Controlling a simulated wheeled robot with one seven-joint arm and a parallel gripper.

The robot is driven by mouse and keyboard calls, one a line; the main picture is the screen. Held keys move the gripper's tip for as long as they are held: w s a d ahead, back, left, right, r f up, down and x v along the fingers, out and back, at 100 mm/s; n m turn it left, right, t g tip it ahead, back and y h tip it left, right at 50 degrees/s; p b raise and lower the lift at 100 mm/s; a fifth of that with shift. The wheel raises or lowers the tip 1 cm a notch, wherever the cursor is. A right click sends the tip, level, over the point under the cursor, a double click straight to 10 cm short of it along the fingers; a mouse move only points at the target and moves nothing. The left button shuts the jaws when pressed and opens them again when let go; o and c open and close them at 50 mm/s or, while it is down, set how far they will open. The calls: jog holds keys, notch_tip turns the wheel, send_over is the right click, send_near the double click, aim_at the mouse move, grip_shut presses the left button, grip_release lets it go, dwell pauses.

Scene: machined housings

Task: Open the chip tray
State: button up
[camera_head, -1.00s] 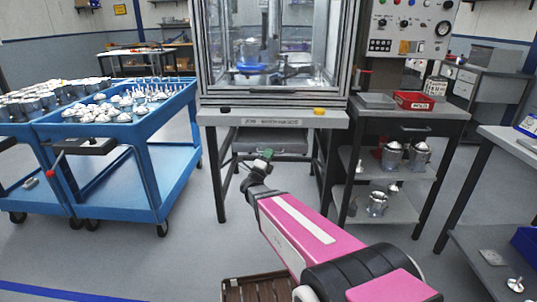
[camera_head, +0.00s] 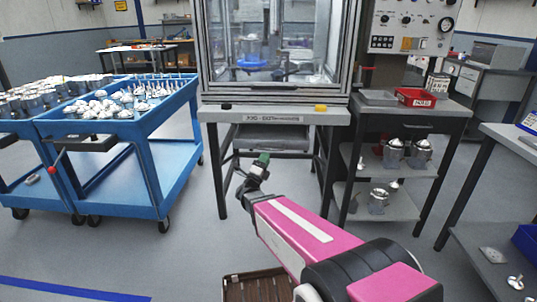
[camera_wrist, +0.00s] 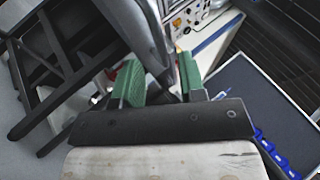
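The chip tray (camera_head: 271,141) appears to be the grey, shallow drawer-like tray under the front edge of the machine's table, between the table's dark legs. My gripper (camera_head: 262,159) is at the end of my pink arm, in front of and a little below the tray's left part in the head view. It looks apart from the tray, though the exact gap is hard to judge. In the wrist view my gripper (camera_wrist: 163,82) shows two green fingers spread apart with nothing held between them. I cannot clearly make out the tray there.
The machine table (camera_head: 285,116) has dark legs on both sides of the tray. A blue cart (camera_head: 120,128) with metal parts stands at left. A grey shelf unit (camera_head: 415,113) with a red bin (camera_head: 416,97) stands at right. A brown crate (camera_head: 255,287) is low in front.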

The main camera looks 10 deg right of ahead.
jog(key=v, duration=0.6)
jog(key=shift+f, duration=0.1)
jog(key=w+a+f+n+g+y, duration=0.3)
jog(key=f+n+g+y, duration=0.35)
jog(key=n+y, duration=1.25)
jog(key=s+d+f+n+g+h, duration=0.1)
jog(key=s+d+f+n+g, duration=0.2)
jog(key=s, duration=0.5)
jog(key=s+d+f+n+g+h, duration=0.2)
jog(key=s+d+n+g, duration=0.4)
jog(key=s+g, duration=0.3)
jog(key=shift+s+d+f+n+h, duration=0.2)
jog(key=shift+f+n+h, duration=0.15)
jog(key=shift+f, duration=0.25)
